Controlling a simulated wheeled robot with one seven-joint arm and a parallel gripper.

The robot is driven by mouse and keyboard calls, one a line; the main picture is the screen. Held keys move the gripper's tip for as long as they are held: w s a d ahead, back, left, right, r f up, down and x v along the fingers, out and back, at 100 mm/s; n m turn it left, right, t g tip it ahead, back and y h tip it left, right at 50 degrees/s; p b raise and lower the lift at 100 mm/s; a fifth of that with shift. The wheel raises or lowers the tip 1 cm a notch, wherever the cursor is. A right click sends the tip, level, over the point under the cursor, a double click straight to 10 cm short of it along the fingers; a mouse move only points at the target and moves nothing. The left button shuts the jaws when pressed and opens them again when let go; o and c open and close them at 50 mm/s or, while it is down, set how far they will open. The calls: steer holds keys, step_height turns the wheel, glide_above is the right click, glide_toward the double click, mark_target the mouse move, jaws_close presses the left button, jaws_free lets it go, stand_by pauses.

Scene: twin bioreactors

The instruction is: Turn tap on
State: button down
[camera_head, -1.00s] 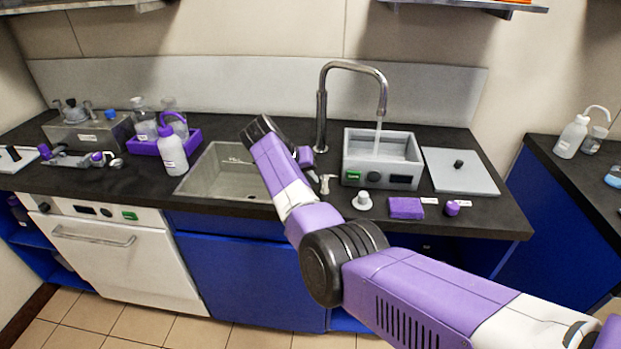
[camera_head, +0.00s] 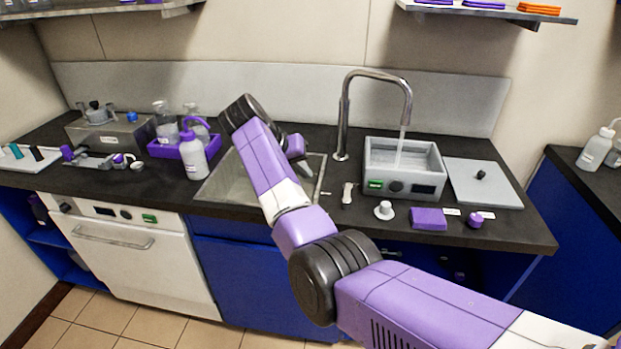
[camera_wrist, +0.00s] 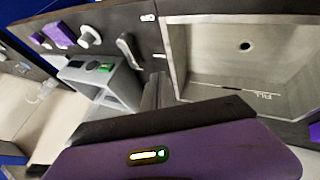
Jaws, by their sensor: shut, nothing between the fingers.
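The chrome tap (camera_head: 344,115) stands behind the sink, its spout arching right over a grey water bath (camera_head: 372,158). A thin pale stream (camera_head: 401,148) runs from the spout into the bath. A small pale tap lever (camera_head: 348,193) sits on the counter right of the sink (camera_head: 222,184); it also shows in the wrist view (camera_wrist: 129,50). My gripper (camera_head: 308,178) is over the right part of the sink, left of the lever and apart from it. It is shut and empty. My arm hides part of the sink. In the wrist view my gripper (camera_wrist: 152,88) shows between bath and sink.
A white knob (camera_head: 384,210), a purple sponge (camera_head: 428,219) and a small purple cap (camera_head: 475,221) lie along the front edge. A grey lid (camera_head: 484,190) lies right of the bath. A purple-capped bottle (camera_head: 193,158) and a purple tray (camera_head: 165,150) stand left of the sink.

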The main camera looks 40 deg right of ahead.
mark_target(347, 196)
steer(key=s+d+y+p, duration=0.1)
steer(key=s+d+f+y+p, duration=0.1)
steer(key=d, duration=0.1)
steer(key=s+d+f+y+p, duration=0.1)
steer(key=d, duration=0.1)
steer(key=shift+s+t+p, duration=0.15)
steer(key=shift+t+p, duration=0.2)
steer(key=shift+t, duration=0.05)
steer(key=s+d+t+y+p, duration=0.1)
steer(key=s+d, duration=0.1)
steer(key=s+d+t+y+p, duration=0.1)
steer(key=s+d+p, duration=0.1)
steer(key=shift+d+f+y, duration=0.15)
steer(key=shift+d+y, duration=0.15)
steer(key=s+d+r+t+y+p, duration=0.2)
steer(key=s+d+r+t+p, duration=0.25)
steer(key=s, duration=0.25)
steer(key=x, duration=1)
steer(key=shift+f, duration=0.35)
steer(key=shift+w, duration=0.15)
